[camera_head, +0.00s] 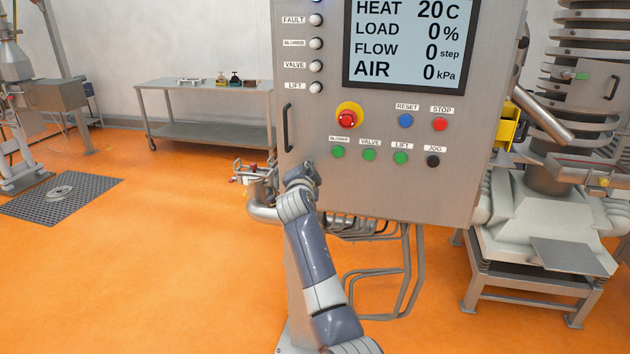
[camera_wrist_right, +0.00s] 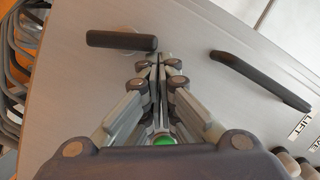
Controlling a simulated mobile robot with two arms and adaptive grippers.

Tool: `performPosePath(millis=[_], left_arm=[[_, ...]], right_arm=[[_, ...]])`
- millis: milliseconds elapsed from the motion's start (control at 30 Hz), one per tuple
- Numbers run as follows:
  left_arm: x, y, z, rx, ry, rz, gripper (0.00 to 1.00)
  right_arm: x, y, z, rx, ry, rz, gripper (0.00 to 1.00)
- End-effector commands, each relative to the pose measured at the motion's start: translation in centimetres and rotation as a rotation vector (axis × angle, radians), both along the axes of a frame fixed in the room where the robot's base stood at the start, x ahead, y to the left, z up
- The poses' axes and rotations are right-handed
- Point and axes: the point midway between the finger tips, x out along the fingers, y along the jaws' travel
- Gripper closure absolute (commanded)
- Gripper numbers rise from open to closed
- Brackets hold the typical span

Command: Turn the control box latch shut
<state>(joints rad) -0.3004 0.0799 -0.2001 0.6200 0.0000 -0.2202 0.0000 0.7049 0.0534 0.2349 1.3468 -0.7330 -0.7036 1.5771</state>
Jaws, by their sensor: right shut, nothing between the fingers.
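The control box (camera_head: 460,195) is a grey cabinet with its front facing me. In the right wrist view its black latch lever (camera_wrist_right: 122,40) lies nearly level across the picture, on a small light base. My right gripper (camera_head: 308,172) is at the lower left of the box front. In the right wrist view the right gripper (camera_wrist_right: 158,62) is shut and empty, its fingertips just below the right end of the lever. I cannot tell whether they touch it. In the head view the latch cannot be made out near the gripper. My left gripper is out of view.
A black fixed handle (camera_head: 288,128) is above the gripper on the box; it also shows in the wrist view (camera_wrist_right: 260,80). Buttons and a red emergency stop (camera_head: 348,117) are to the right. Pipes (camera_head: 405,270) hang below the box. A steel table (camera_head: 205,131) stands behind.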

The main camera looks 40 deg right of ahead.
Motion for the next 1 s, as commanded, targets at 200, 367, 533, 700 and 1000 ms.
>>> performPosePath(millis=[200, 367, 533, 700, 1000], left_arm=[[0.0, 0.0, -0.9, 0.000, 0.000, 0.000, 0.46], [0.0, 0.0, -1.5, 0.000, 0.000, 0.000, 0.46], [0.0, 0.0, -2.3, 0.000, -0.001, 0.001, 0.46], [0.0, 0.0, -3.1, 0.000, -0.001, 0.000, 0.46], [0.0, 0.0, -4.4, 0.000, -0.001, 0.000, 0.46]], right_arm=[[0.7, 0.5, 0.1, -0.087, 0.101, 0.000, 1.00], [1.2, 0.9, 0.2, -0.161, 0.188, 0.001, 1.00], [1.7, 1.4, 0.2, -0.243, 0.285, 0.001, 1.00], [2.2, 1.8, 0.1, -0.328, 0.384, 0.000, 1.00], [3.1, 2.5, -0.2, -0.473, 0.554, 0.000, 1.00]])
